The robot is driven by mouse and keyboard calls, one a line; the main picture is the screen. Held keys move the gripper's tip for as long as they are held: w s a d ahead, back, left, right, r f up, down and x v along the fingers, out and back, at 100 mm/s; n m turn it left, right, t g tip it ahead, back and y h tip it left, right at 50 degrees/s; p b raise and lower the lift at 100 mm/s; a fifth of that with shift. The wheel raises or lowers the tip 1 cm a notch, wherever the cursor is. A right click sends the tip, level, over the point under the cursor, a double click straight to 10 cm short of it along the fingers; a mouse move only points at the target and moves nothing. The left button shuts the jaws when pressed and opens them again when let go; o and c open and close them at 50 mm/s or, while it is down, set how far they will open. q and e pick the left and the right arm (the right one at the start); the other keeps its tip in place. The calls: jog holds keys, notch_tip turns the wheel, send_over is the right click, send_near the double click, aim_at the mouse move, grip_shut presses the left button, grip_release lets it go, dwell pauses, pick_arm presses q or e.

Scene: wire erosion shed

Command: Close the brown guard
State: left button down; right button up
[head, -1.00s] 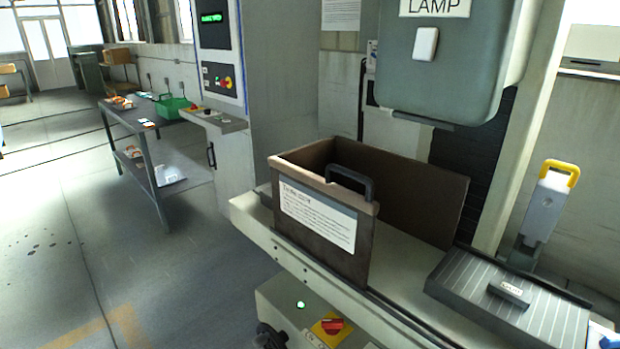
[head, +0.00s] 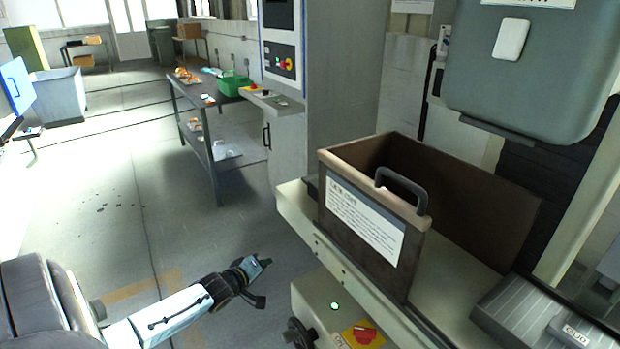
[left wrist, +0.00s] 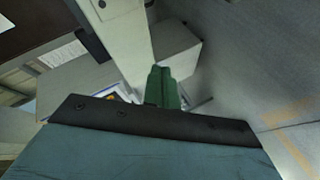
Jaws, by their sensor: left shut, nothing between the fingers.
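The brown guard (head: 368,262) stands on the machine's pale bed in the head view. It is box-like, with a printed label on its front panel and a dark handle (head: 402,188) at the top edge. Its brown side panel runs back to the right. My left gripper (head: 262,263) is low to the left of the guard, over the floor, apart from it. It is shut and empty. In the left wrist view the green fingers (left wrist: 163,88) are together, and a brown corner of the guard (left wrist: 30,25) shows at upper left. My right gripper is not in view.
The machine bed (head: 300,212) juts out under the guard, with a red knob (head: 364,334) and handwheel below. A grey lamp housing (head: 530,75) hangs above at right. A ribbed dark block (head: 520,310) sits at right. A workbench (head: 212,118) stands behind.

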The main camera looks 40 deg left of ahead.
pick_arm(q)
jog(key=w+r+n+t+h, duration=0.15)
jog(key=w+r, duration=0.25)
jog(key=r, duration=0.7)
jog(key=w+r+n+t, duration=0.3)
jog(key=r, duration=0.8)
jog(key=w+a+b, duration=0.1)
jog(key=w, duration=0.9)
jog(key=shift+s+d+f+p, duration=0.1)
jog(key=shift+s+d+p, duration=0.2)
jog(key=shift+d, duration=0.65)
jog(key=shift+s+d+f+p, duration=0.1)
jog(key=shift+s+d+p, duration=0.15)
jog(key=shift+d, duration=0.7)
